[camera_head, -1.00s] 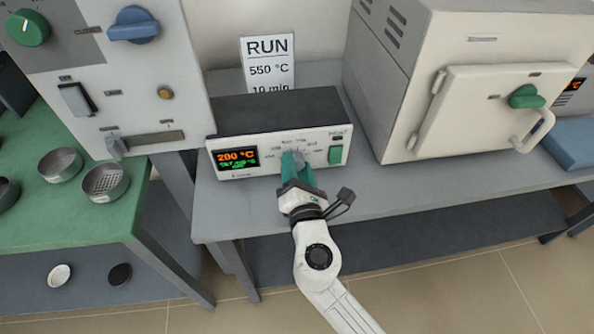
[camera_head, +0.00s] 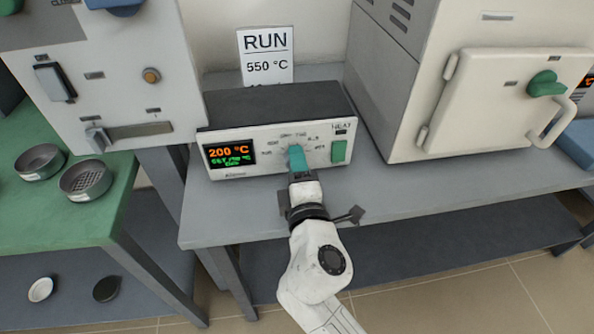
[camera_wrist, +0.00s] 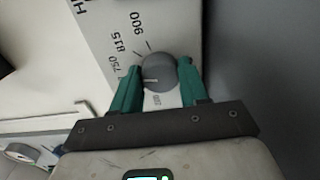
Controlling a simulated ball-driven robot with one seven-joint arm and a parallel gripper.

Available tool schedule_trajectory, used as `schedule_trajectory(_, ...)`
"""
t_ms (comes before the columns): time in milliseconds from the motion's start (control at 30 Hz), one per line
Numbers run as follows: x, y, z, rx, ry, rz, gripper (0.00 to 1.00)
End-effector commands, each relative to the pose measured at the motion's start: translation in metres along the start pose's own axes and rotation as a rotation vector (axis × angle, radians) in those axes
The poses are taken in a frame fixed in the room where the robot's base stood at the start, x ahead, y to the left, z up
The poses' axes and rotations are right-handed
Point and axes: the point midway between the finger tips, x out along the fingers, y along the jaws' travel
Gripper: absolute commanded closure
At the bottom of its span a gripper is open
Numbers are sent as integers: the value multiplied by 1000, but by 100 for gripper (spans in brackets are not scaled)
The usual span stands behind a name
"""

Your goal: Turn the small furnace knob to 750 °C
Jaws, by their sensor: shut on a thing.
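The small furnace's control box (camera_head: 275,105) has a white front with an orange 200 °C display (camera_head: 230,153) and smaller green text too blurred to read surely. Its grey round knob (camera_wrist: 160,66) sits between the two teal fingers of my gripper (camera_wrist: 158,82), which are shut on its sides. In the wrist view the knob's white pointer line points left, close to the 750 label (camera_wrist: 119,62); a finger partly covers the dial there. The 815 and 900 labels lie further up. In the head view my gripper (camera_head: 297,164) hides most of the knob.
A green switch (camera_head: 339,151) is right of the dial. A RUN card (camera_head: 266,57) reading 550 °C stands behind. A large furnace (camera_head: 510,110) is on the right, a tall panel unit (camera_head: 120,85) on the left. The grey bench (camera_head: 400,195) in front is clear.

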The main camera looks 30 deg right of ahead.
Motion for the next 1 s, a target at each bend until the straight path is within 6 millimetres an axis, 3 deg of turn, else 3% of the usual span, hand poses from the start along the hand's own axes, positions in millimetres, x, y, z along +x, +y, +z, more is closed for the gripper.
schedule_trajectory(700, 0, -2, 1, 74, -3, -4, 87)
schedule_trajectory(733, 0, -2, 1, 74, -3, -4, 54)
schedule_trajectory(1000, 0, -1, 1, 74, -2, -2, 31)
